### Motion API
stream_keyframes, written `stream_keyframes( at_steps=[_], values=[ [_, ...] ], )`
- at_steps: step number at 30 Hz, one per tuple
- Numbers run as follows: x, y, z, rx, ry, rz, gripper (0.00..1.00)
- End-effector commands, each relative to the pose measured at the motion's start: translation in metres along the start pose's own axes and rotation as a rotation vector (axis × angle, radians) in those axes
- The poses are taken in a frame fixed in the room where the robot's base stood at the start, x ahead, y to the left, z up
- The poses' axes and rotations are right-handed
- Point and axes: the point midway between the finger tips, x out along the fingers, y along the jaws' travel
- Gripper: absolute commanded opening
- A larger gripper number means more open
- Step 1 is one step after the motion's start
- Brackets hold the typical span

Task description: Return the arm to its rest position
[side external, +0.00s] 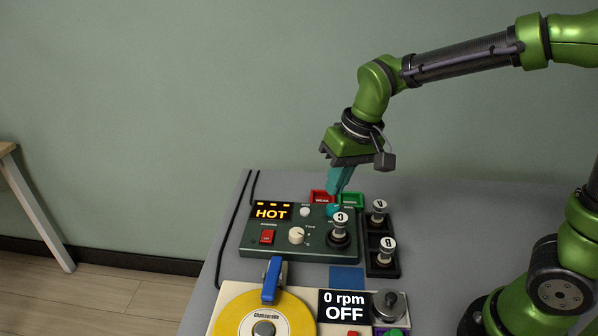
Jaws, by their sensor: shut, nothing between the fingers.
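My gripper (334,208) points down from the green arm, with teal fingers shut and empty. Its fingertips are over the back right part of a dark green control box, just behind a post marked C. Whether they touch the box cannot be told. The control box (262,239) has a lit display (271,212) reading HOT, a red rocker switch (267,237) and a cream knob (296,235). The post marked C (340,226) stands upright at the box's right side.
A black holder (383,270) with posts A (379,210) and B (387,248) stands right of the box. Red (319,197) and green (351,200) trays lie behind. In front is a machine with a yellow disc (240,315), blue clamp (271,281) and display (344,305) reading 0 rpm OFF.

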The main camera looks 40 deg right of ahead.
Motion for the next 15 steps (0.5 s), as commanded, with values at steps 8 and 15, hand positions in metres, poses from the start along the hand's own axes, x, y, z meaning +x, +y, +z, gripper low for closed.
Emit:
stream_keyframes(
  at_steps=[8,15],
  values=[
    [-0.054,0.048,0.067,0.054,0.205,-0.090,0.00],
    [-0.075,0.068,0.098,0.101,0.343,-0.128,0.00]
  ],
)
